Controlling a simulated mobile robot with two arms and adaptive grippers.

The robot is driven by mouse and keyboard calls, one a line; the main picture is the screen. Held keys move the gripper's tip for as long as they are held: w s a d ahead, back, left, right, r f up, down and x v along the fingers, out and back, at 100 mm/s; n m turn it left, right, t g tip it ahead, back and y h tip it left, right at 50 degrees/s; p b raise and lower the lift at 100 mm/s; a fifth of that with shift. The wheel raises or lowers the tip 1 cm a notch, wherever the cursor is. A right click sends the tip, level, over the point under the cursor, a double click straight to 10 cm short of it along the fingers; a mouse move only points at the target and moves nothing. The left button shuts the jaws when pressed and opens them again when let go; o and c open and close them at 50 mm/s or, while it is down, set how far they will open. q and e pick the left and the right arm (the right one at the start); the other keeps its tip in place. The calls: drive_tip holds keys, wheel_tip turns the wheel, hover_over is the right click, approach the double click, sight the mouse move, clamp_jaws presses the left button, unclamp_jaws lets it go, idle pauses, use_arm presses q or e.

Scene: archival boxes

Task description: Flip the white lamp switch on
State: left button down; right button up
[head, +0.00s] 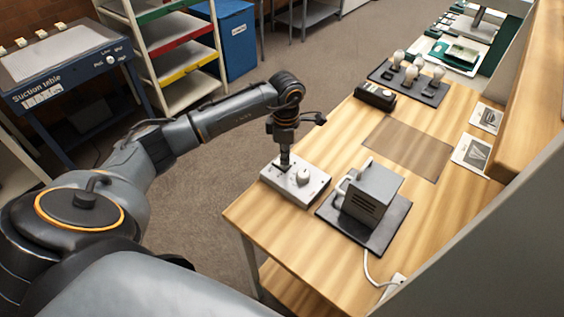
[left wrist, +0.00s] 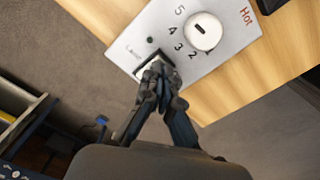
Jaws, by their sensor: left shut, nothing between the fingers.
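A white control box (head: 318,183) sits at the left front corner of the wooden table. It has a round white dial (head: 303,176) and a switch beside it. In the left wrist view the dial (left wrist: 203,32) has numbers around it, the word "Hot" at its right, and a small dark-green dot (left wrist: 150,40) near the switch (left wrist: 146,63). The label by the switch is too blurred to read. My left gripper (head: 285,160) points down at the switch, shut and empty. Its fingertips (left wrist: 158,74) cover part of the switch, so its position and any contact are unclear. My right gripper is out of view.
A grey metal device (head: 375,193) on a dark mat stands just right of the control box. A black box (head: 375,97) and a dark tray (head: 430,97) with white bulb-like pieces lie farther back. A brown mat (head: 408,148) lies empty mid-table.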

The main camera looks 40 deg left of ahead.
use_arm(q)
drive_tip(key=shift+s+f+b, duration=0.1)
drive_tip(key=shift+f+b, duration=0.45)
drive_tip(key=shift+f, duration=0.2)
drive_tip(key=shift+r, duration=0.2)
drive_tip(key=shift+r+p, duration=0.8)
drive_tip(key=shift+r, duration=0.1)
drive_tip(key=shift+r+p, duration=1.35)
drive_tip(key=shift+r, duration=1.15)
drive_tip(key=shift+f, duration=0.1)
